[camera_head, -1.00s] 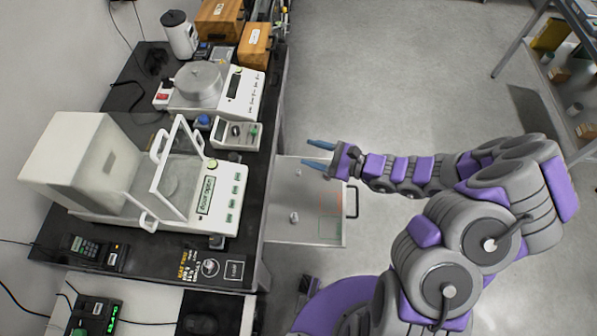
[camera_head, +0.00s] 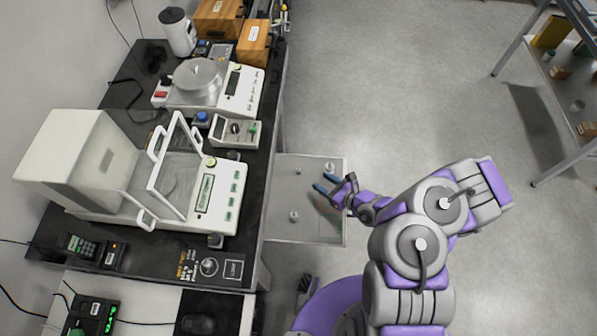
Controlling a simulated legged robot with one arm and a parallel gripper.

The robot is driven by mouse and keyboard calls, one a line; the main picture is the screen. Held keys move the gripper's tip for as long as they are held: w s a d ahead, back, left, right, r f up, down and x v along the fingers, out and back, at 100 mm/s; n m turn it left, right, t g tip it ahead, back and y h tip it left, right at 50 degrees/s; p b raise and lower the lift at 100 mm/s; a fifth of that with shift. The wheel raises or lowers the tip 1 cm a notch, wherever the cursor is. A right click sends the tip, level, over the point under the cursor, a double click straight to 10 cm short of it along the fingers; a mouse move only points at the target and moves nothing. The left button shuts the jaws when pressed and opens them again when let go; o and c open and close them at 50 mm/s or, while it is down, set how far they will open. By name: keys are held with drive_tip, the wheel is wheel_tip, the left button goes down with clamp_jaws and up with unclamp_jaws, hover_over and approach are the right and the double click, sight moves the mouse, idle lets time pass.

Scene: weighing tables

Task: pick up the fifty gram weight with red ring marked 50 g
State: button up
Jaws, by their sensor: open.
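A pale pull-out tray (camera_head: 277,196) extends from the dark bench's right side and carries several small metal weights. One weight (camera_head: 329,166) is near its far right corner, a smaller weight (camera_head: 298,170) is near its far edge, and another weight (camera_head: 294,216) is left of its middle. No red ring or 50 g mark is readable at this size, so I cannot tell which is the fifty gram weight. Nothing shows between the fingers.
A white balance with a glass draft shield (camera_head: 185,170) and a second balance with a round pan (camera_head: 200,85) stand on the black bench (camera_head: 125,95). Wooden boxes (camera_head: 253,42) are at the far end. A metal shelf (camera_head: 552,90) is far right. The floor between is clear.

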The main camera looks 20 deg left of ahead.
sight(298, 168)
drive_tip(key=b+x, duration=0.4)
drive_tip(key=x, duration=0.8)
drive_tip(key=shift+w+a+f+b, duration=0.1)
drive_tip(key=shift+a+f+b, duration=0.1)
drive_tip(key=shift+a+b, duration=0.1)
drive_tip(key=shift+w+a, duration=0.15)
drive_tip(key=shift+a, duration=0.2)
drive_tip(key=shift+d, duration=0.15)
drive_tip(key=c, duration=0.3)
clamp_jaws()
